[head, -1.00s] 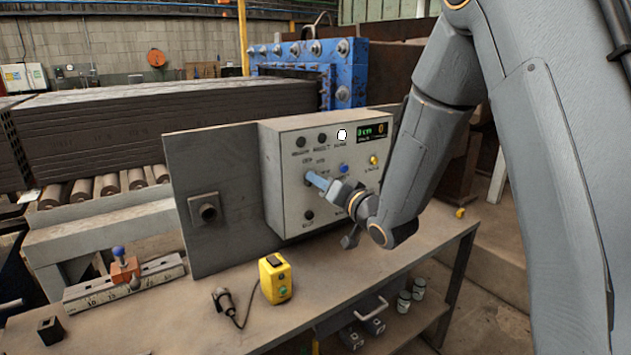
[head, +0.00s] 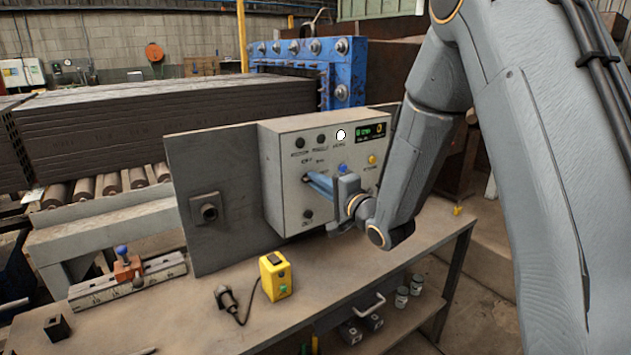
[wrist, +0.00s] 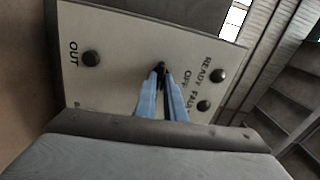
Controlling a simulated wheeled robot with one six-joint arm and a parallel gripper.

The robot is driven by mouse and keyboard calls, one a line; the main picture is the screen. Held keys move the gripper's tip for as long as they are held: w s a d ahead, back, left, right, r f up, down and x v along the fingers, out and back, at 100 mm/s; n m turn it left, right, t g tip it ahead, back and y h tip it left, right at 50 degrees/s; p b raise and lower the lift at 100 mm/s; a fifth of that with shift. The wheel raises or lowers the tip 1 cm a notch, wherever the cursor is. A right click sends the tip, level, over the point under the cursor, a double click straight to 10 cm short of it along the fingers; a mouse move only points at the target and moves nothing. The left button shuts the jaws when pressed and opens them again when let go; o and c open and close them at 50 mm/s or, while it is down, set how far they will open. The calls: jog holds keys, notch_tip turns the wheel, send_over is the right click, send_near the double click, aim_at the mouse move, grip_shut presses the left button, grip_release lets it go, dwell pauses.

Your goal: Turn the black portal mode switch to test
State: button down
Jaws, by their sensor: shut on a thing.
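The black portal mode switch (wrist: 160,67) is on the pale control box (head: 284,146), with the word OFF on the panel near it in the wrist view. In the head view the switch is mostly hidden by my fingertips. My gripper (head: 310,178) reaches the panel face from the right. Its two blue fingers, also seen in the wrist view (wrist: 162,80), are closed on the switch's black knob. I cannot read which position the switch points to.
The box carries dark lamps, a lit white lamp (head: 341,134), a blue button (head: 343,168), a yellow button (head: 372,160) and a small display (head: 370,132). A yellow handheld box (head: 275,277) with a corded plug stands on the bench (head: 350,270) below.

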jog(key=shift+s+f+m, duration=0.1)
jog(key=shift+f+m, duration=0.1)
jog(key=shift+m, duration=0.4)
jog(key=c, duration=1.8)
grip_release()
jog(key=shift+c, duration=0.2)
jog(key=shift+r, duration=0.15)
jog(key=b+v, duration=0.2)
jog(key=v, duration=0.5)
jog(key=shift+s+d, duration=0.25)
jog(key=shift+s, duration=0.1)
